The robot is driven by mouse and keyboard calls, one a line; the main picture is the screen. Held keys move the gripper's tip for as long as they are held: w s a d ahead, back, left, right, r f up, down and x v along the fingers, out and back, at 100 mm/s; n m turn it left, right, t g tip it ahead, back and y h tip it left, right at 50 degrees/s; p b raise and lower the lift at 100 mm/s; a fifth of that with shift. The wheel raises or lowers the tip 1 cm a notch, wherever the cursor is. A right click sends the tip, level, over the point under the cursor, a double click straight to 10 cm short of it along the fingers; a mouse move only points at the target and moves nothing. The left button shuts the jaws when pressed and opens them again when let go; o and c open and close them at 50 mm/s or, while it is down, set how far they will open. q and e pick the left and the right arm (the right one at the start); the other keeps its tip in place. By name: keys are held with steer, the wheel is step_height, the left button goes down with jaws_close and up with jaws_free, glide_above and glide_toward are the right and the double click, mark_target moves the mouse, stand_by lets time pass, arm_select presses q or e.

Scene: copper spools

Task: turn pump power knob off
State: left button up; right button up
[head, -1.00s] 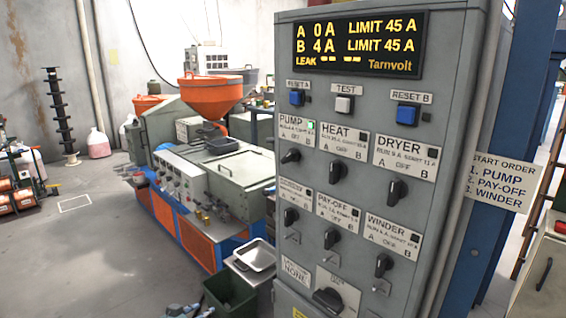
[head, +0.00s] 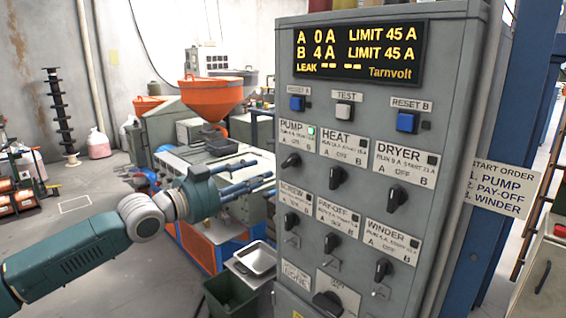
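The pump power knob (head: 291,160) is a black rotary knob below the PUMP label (head: 297,136), at the upper left of the grey control cabinet. Its handle lies slanted, unlike the more upright dryer knob (head: 396,196); which end points to a mark is too small to tell. My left gripper (head: 270,180) reaches in from the left, just left of the cabinet and a little below the pump knob. Its fingers look spread and empty, and it does not appear to touch the knob. My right gripper is not in view.
The heat knob (head: 336,177) and screw knob (head: 291,221) are close to the pump knob. The display (head: 361,50) reads A 0 A, B 4 A. A start-order sign (head: 494,186) hangs at right. A green bin (head: 230,293) stands below the arm.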

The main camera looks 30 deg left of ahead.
mark_target(287, 165)
arm_select(q)
steer(key=p+x, duration=0.1)
steer(key=x, duration=0.2)
steer(key=p+x, duration=0.2)
steer(key=x, duration=0.1)
steer(key=p+x, duration=0.1)
steer(key=x, duration=0.1)
steer(key=shift+w+d+r, duration=0.15)
steer(key=shift+w+d, duration=0.1)
steer(key=shift+d, duration=0.2)
steer(key=shift+w+d, duration=0.2)
steer(key=shift+w, duration=0.15)
jaws_close()
